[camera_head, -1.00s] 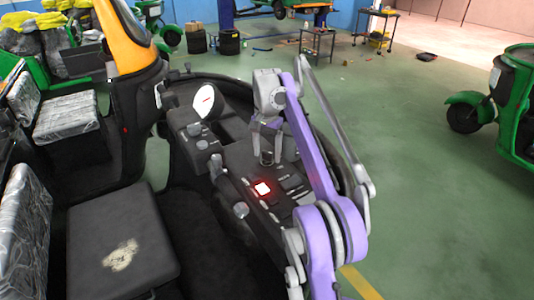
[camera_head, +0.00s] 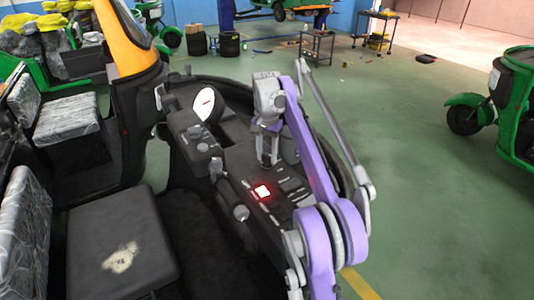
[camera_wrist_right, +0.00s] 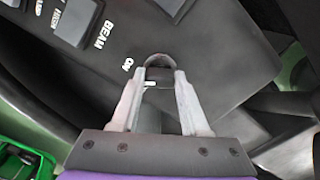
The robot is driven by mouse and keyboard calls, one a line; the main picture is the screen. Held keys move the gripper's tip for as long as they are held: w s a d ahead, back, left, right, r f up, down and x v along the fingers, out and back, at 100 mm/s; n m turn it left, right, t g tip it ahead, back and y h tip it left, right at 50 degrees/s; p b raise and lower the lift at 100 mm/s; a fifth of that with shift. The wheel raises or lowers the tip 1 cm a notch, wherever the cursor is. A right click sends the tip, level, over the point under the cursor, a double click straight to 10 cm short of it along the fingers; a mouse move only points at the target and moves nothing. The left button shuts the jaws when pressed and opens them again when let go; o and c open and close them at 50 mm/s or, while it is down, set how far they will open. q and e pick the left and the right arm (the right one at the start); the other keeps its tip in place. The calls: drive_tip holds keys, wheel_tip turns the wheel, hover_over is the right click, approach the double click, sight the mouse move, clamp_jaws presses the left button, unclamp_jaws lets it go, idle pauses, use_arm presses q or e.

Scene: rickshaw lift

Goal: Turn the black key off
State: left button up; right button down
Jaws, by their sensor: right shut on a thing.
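The black key (camera_wrist_right: 158,76) is a small dark knob on the dash panel (camera_wrist_right: 215,50), with a white mark near its edge and the printed word "ON" beside it in the right wrist view. My right gripper (camera_wrist_right: 160,82) has its two grey fingers on either side of the key, closed on it. In the head view my right gripper (camera_head: 267,158) points down onto the black dash panel, and its fingers mostly hide the key. My left gripper is not in view.
A lit red-and-white button (camera_head: 262,191) glows on the panel close to my gripper. Switches, including one labelled BEAM (camera_wrist_right: 75,22), sit near the key. A black seat (camera_head: 120,245) is at left. Green floor (camera_head: 430,200) is open at right.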

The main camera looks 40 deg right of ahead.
drive_tip(key=n+p, duration=0.1)
drive_tip(key=n, duration=0.1)
drive_tip(key=shift+r+n+p, duration=0.15)
drive_tip(key=shift+n+p, duration=0.25)
drive_tip(key=n+p, duration=0.1)
drive_tip(key=n, duration=0.1)
drive_tip(key=shift+n, duration=0.3)
drive_tip(key=n+p, duration=0.1)
drive_tip(key=n, duration=0.2)
drive_tip(key=shift+p, duration=0.3)
use_arm(q)
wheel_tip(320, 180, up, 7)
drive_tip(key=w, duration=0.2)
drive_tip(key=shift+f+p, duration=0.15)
drive_tip(key=shift+p, duration=0.25)
use_arm(e)
drive_tip(key=shift+n, duration=1.5)
drive_tip(key=shift+c, duration=2)
unclamp_jaws()
